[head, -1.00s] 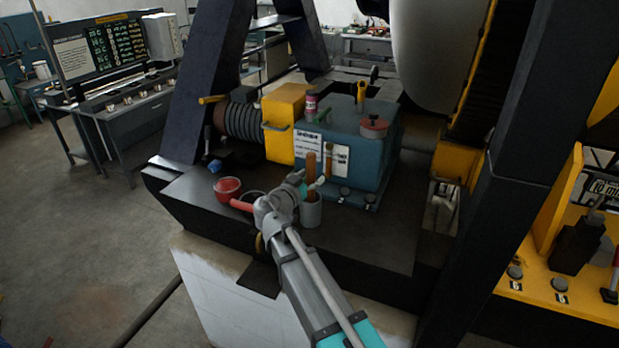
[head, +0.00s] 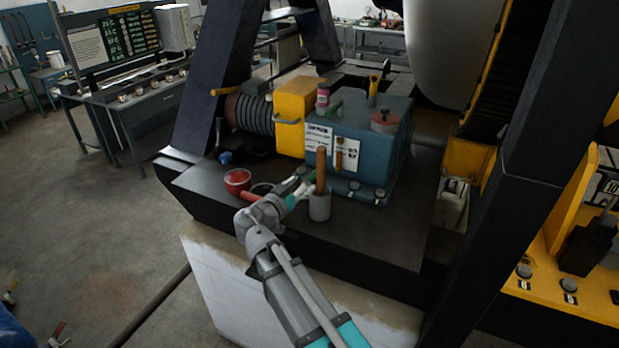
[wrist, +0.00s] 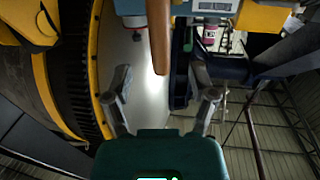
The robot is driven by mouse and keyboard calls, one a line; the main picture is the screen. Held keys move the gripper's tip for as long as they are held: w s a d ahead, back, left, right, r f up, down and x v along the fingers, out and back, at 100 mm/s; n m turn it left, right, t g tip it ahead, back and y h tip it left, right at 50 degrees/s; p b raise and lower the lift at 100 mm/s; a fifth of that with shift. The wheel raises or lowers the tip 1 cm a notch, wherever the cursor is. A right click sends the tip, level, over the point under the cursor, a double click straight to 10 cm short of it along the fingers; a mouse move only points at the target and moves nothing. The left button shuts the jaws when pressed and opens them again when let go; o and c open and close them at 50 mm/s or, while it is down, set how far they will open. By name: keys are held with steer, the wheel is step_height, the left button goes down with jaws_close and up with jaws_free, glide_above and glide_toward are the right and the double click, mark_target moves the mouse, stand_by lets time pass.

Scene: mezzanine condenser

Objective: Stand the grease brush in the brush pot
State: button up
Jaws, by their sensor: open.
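The grease brush shows as a brown wooden handle (head: 321,168) standing nearly upright in the grey brush pot (head: 320,207) on the dark machine bed. Its lower end is hidden inside the pot. My gripper (head: 305,188) is close beside the handle, just left of it and above the pot rim. In the wrist view my gripper (wrist: 163,100) has its two fingers spread wide apart. The handle (wrist: 158,35) comes down from the top of that view, its end between the finger lines. Nothing is clamped, and I cannot tell whether a finger touches the handle.
A red tin (head: 237,181) stands left of the pot. A blue gearbox (head: 370,140) with a yellow cover (head: 292,112) rises behind it. A dark post (head: 500,190) stands to the right. The front strip of the bed (head: 370,235) is clear.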

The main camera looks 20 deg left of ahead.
steer(key=shift+v, duration=2.25)
